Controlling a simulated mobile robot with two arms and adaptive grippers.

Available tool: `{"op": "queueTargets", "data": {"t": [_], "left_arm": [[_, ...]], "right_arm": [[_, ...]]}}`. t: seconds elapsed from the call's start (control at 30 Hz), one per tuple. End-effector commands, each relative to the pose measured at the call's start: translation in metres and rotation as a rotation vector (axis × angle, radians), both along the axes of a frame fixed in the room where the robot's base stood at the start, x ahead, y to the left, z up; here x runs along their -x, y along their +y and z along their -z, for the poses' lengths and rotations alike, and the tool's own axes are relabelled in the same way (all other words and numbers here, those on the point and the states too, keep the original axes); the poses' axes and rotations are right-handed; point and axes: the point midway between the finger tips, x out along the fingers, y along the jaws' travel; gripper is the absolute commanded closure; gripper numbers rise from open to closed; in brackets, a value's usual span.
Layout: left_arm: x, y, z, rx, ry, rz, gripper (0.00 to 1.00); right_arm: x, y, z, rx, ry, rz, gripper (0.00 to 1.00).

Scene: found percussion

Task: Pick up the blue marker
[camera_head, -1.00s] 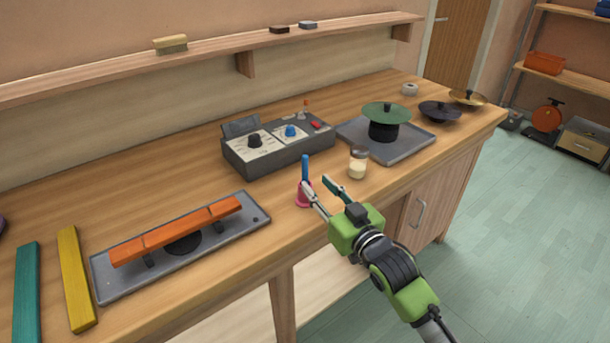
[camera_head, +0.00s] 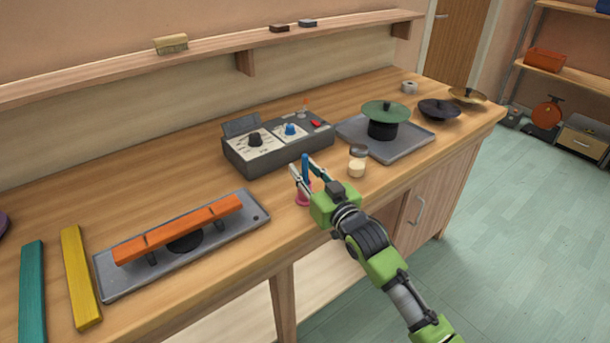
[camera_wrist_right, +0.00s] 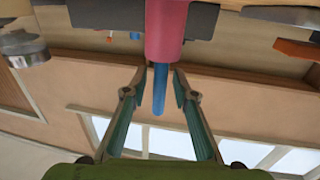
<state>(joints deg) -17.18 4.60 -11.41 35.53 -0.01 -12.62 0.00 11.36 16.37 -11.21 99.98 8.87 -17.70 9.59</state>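The blue marker (camera_head: 305,164) stands upright in a pink holder (camera_head: 301,198) near the front edge of the bench. In the right wrist view the marker (camera_wrist_right: 160,92) sticks out of the pink holder (camera_wrist_right: 166,32). My right gripper (camera_head: 302,168) is open, with one finger on each side of the marker. The right wrist view shows a gap between each fingertip and the marker, the gripper (camera_wrist_right: 159,82) being open there too. The gripper body hides part of the holder. My left gripper is not in view.
A small jar (camera_head: 357,168) stands just right of the gripper. A grey control box (camera_head: 270,158) is behind the marker. A tray (camera_head: 410,146) with a green-topped stand is farther right. An orange bar (camera_head: 180,229) rests on a plate at left.

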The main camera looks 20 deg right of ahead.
Motion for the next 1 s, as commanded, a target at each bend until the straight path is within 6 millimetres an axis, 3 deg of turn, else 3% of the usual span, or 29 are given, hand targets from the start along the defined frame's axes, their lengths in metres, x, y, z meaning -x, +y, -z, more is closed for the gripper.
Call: {"op": "queueTargets", "data": {"t": [0.03,0.07,0.1,0.47,1.0], "left_arm": [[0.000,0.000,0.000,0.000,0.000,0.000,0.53],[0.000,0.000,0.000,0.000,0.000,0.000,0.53],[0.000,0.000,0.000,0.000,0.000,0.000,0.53],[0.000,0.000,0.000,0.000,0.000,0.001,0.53],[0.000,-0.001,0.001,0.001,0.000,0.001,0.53]], "right_arm": [[0.000,0.000,0.000,0.000,0.000,0.000,0.90],[0.000,0.000,0.000,0.000,0.000,0.000,0.98],[0.000,0.000,0.000,0.000,0.000,0.000,1.00],[0.000,0.000,-0.003,0.000,0.000,0.000,1.00],[0.000,0.000,-0.094,-0.001,-0.003,-0.001,1.00]]}}
